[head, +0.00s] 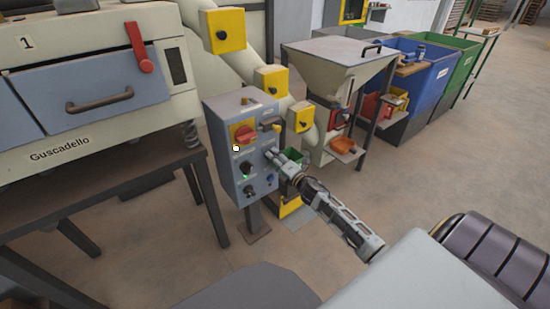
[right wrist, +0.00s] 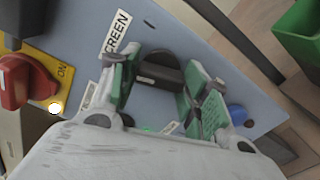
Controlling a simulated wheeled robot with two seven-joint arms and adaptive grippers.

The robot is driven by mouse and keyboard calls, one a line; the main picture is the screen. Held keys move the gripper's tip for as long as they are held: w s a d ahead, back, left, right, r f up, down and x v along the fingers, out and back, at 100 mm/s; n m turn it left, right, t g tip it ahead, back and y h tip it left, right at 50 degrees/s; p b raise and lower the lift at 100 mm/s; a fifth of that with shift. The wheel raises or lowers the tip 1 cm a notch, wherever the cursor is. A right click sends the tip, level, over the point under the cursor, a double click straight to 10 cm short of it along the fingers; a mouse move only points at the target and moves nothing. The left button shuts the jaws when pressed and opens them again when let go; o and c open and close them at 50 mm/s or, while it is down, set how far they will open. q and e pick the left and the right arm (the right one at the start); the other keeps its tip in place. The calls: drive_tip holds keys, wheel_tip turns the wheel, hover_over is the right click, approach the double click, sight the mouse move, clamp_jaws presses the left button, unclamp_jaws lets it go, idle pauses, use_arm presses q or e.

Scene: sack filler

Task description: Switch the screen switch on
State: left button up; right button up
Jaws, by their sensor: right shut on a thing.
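The grey control box (head: 228,170) stands on a post in the middle of the head view. My right gripper (head: 272,155) reaches its front face from the right. In the right wrist view, the black screen switch (right wrist: 158,70) is a knob beside a label ending in "REEN" (right wrist: 122,33). The green-padded fingers of my right gripper (right wrist: 160,92) are on either side of this knob and shut on it. In the head view the gripper hides this knob. My left gripper is not in view.
A red rotary switch (head: 244,134) on a yellow plate sits beside the gripper. Other black knobs (head: 246,168) and a blue button (right wrist: 237,115) are close by. The sifter machine (head: 95,95) stands left, a hopper (head: 335,60) behind. Floor at right is clear.

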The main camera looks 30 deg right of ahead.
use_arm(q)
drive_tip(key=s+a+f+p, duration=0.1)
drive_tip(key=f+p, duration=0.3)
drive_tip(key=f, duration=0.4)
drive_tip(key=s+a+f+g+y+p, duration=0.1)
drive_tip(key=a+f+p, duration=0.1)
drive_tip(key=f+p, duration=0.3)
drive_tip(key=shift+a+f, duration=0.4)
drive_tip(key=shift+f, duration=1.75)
use_arm(e)
drive_tip(key=shift+f+m, duration=0.1)
drive_tip(key=shift+m, duration=5.6)
drive_tip(key=o, duration=1)
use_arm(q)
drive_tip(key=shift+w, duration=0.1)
